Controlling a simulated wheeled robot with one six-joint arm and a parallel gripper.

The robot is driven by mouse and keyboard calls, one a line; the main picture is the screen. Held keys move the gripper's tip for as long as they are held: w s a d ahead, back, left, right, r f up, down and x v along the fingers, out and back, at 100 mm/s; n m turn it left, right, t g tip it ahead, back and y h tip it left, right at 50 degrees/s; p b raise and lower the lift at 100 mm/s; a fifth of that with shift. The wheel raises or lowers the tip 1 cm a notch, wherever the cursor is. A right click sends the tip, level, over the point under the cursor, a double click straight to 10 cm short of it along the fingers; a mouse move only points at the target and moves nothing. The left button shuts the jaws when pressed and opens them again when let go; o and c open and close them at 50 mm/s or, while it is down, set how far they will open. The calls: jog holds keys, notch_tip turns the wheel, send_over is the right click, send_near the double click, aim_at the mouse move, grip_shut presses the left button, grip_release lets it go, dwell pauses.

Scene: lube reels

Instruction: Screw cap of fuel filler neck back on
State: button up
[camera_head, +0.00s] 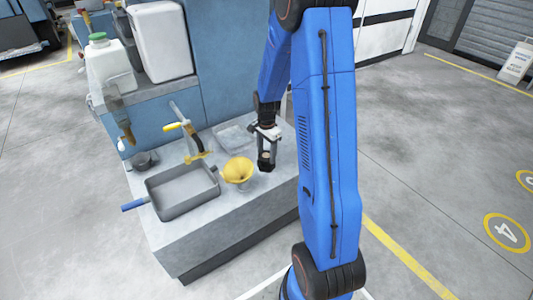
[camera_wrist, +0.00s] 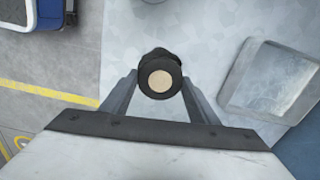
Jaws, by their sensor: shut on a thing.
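My gripper (camera_wrist: 160,88) is shut on a round black piece with a tan disc on its face, which looks like the cap (camera_wrist: 160,76). The two fingers press on it from either side in the wrist view. More dark material shows just behind the cap; I cannot tell whether it is the filler neck or part of the same piece. In the head view my gripper (camera_head: 266,146) points down over the right part of the grey bench, just right of a yellow funnel. The dark piece (camera_head: 266,162) shows between its fingers, close to the bench top.
The yellow funnel (camera_head: 238,171) stands on the bench (camera_head: 231,213), with a grey tray (camera_head: 183,196) to its left. A blue cabinet with white containers rises at the back.

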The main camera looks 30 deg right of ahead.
jog(key=m, duration=0.4)
dwell(0.3)
jog(key=shift+m, duration=1.1)
jog(key=o, duration=1.2)
jog(key=shift+o, duration=0.6)
jog(key=shift+o, duration=1)
